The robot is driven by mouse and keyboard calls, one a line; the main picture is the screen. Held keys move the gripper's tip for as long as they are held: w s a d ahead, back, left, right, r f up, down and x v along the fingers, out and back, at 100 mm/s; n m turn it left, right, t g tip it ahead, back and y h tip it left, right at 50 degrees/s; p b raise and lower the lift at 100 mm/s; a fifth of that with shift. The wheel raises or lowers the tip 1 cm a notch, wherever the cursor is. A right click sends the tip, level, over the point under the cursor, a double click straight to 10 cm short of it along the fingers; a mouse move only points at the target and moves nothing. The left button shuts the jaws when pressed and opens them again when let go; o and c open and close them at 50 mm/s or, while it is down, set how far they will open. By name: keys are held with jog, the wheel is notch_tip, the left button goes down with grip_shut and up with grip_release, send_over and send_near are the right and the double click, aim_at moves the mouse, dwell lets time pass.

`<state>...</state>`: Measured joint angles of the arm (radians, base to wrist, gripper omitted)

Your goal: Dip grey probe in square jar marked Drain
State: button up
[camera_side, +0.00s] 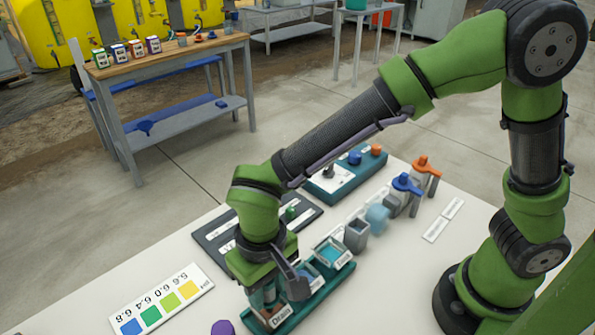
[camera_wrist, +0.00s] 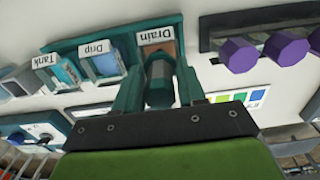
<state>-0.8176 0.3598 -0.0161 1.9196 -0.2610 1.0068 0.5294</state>
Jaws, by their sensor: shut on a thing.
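The square jar marked Drain (camera_wrist: 157,37) stands at one end of a teal tray (camera_side: 318,295), with jars marked Drip (camera_wrist: 98,60) and Tank (camera_wrist: 62,72) beside it. In the side view its label (camera_side: 281,317) shows, but my gripper covers most of the jar. My gripper (camera_wrist: 157,95) points down at the Drain jar and is shut on the grey probe (camera_wrist: 159,82), whose handle is between the fingers. The probe's lower end is hidden, so I cannot tell how deep it is in the jar.
Purple knobs (camera_wrist: 238,54) stand beside the Drain end of the tray. A colour chart (camera_side: 161,300) lies flat on the white table. A dark mat (camera_side: 218,240) lies behind the tray. A grey cup (camera_side: 357,235) and valves with blue (camera_side: 406,183) and orange (camera_side: 427,165) handles stand further along.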

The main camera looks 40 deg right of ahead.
dwell(0.6)
jog(key=shift+r, duration=4.25)
